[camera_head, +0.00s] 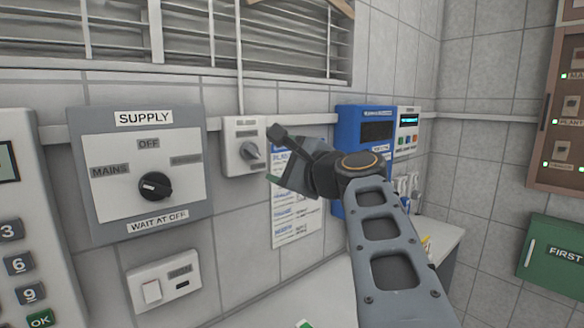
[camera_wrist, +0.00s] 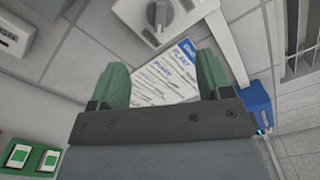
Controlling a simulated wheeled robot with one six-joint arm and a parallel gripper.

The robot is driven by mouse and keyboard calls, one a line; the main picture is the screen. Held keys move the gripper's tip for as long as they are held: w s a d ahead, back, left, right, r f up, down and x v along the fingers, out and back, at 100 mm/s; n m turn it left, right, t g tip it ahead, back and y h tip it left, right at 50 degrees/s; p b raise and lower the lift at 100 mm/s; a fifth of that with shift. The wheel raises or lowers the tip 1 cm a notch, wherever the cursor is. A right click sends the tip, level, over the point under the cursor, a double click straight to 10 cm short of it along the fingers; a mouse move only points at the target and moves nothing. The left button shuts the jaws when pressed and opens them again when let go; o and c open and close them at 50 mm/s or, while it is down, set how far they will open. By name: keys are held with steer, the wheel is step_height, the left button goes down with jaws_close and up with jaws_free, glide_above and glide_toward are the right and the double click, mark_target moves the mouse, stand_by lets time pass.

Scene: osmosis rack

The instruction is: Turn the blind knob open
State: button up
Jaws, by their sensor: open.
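The blind knob (camera_head: 250,151) is a grey knob on a small pale wall box (camera_head: 237,165), below the slatted blind (camera_head: 200,35). A thin vertical conduit runs up from the box. In the head view my gripper (camera_head: 273,157) is just right of the knob and overlaps the box's right edge. In the wrist view the knob (camera_wrist: 160,14) shows at the top, beyond the fingertips. The two green fingers (camera_wrist: 163,66) are spread apart with nothing between them. The knob seems apart from the fingers. Its label is too blurred to read.
A larger SUPPLY panel (camera_head: 190,125) with a black knob (camera_head: 155,186) is to the left. A switch plate (camera_head: 165,282) sits below it. A printed sheet (camera_head: 298,215) hangs behind my gripper. A blue unit (camera_head: 350,125) is to the right, above a pale counter (camera_head: 445,240).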

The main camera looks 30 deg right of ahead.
steer(key=shift+s+d, duration=0.15)
steer(key=shift+s, duration=0.95)
steer(key=a+f+n+g+y+p, duration=0.1)
steer(key=a+f+n+g+p, duration=0.1)
steer(key=a+f+n+g, duration=0.45)
steer(key=a+f+n+g+p, duration=0.1)
steer(key=a+f+n+p, duration=0.15)
steer(key=f, duration=0.75)
steer(key=s+a+f+n+g+h+p, duration=0.3)
steer(key=s+f+n+g, duration=0.3)
steer(key=f+n, duration=0.7)
steer(key=shift+s+a+f+n+g, duration=0.2)
steer(key=shift+s+f+n+g, duration=0.3)
steer(key=shift+s, duration=0.7)
